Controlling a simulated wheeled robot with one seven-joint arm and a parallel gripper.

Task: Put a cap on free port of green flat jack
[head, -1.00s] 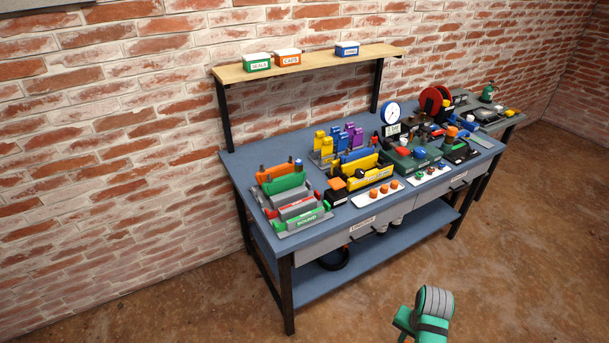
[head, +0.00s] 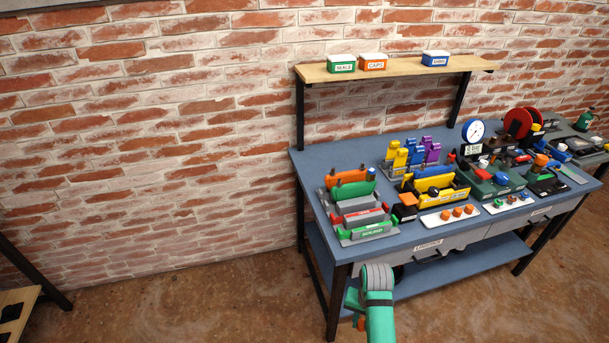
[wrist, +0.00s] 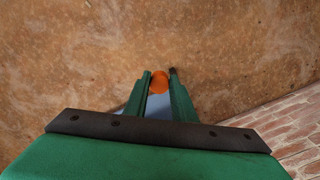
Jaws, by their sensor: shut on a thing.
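In the wrist view, my gripper (wrist: 160,73) is shut on an orange cap (wrist: 159,81), held between the green fingertips. In the head view, my arm's end (head: 374,300) is in front of the bench's left part, and a bit of orange (head: 361,323) shows beside it, low down. Green flat jacks are in the rack at the bench's left end: one at the back (head: 346,193) and one at the front (head: 369,231) with a label too small to read surely. Their ports are too small to make out.
The blue workbench (head: 307,165) bears yellow, blue and purple parts, a gauge (head: 472,132) and a white tray (head: 430,220) with orange caps. The shelf above holds an orange CAPS box (head: 373,63). Floor left of the bench is clear up to a low wooden stand (head: 18,295).

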